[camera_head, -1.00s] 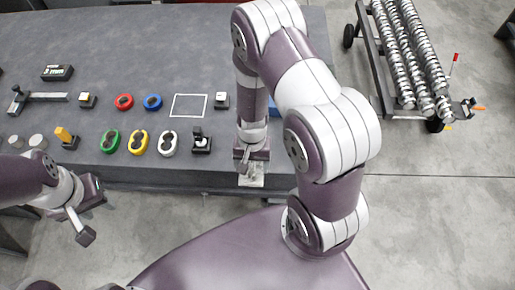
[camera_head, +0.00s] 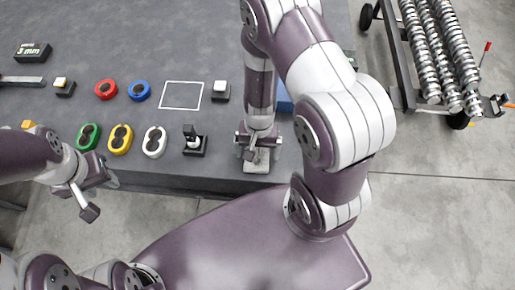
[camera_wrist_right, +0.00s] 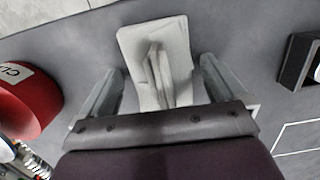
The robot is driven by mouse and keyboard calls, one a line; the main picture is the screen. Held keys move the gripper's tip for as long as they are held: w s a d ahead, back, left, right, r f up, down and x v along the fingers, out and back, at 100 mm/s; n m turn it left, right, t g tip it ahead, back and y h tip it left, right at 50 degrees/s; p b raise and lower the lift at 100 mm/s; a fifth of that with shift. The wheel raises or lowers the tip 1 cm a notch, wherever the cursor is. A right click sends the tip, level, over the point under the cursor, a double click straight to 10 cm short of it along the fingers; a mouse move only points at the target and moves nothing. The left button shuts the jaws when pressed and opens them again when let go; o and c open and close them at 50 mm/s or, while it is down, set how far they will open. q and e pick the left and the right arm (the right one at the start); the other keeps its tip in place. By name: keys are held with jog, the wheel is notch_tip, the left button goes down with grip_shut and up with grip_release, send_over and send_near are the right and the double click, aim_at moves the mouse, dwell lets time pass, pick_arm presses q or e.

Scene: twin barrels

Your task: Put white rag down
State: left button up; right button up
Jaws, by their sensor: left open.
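The white rag (camera_wrist_right: 178,40) is a folded pale cloth with a raised pleat in its middle. In the right wrist view it lies on the grey table between the fingers of my right gripper (camera_wrist_right: 160,90), which stand apart with gaps beside the pleat. In the head view the rag (camera_head: 257,166) shows near the table's front edge, just below my right gripper (camera_head: 257,150). My left gripper (camera_head: 90,190) is open and empty at the lower left, in front of the table edge and away from the rag.
The grey table (camera_head: 150,62) holds red (camera_head: 106,90), blue (camera_head: 139,91), green (camera_head: 88,136), yellow (camera_head: 120,139) and white (camera_head: 154,142) oval pieces. A black stand (camera_head: 195,142) is left of my right gripper. A red can (camera_wrist_right: 25,100) is close by. A white outline (camera_head: 181,95) is empty.

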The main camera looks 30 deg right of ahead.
jog(key=shift+s+a+r, duration=0.15)
jog(key=shift+s, duration=0.05)
jog(key=shift+w+r, duration=0.15)
jog(key=shift+r, duration=0.15)
pick_arm(q)
jog(key=r+p, duration=0.3)
jog(key=shift+s+a+r, duration=0.1)
jog(key=shift+s+r, duration=0.1)
jog(key=shift+r, duration=0.1)
pick_arm(e)
notch_tip(320, 180, up, 21)
jog(key=n+t, duration=0.2)
jog(key=n, duration=0.4)
jog(key=shift+w+d+f+n+t+h, duration=0.2)
jog(key=shift+d+n+t+h, duration=0.1)
jog(key=shift+h, duration=0.1)
jog(key=shift+s+a, duration=0.1)
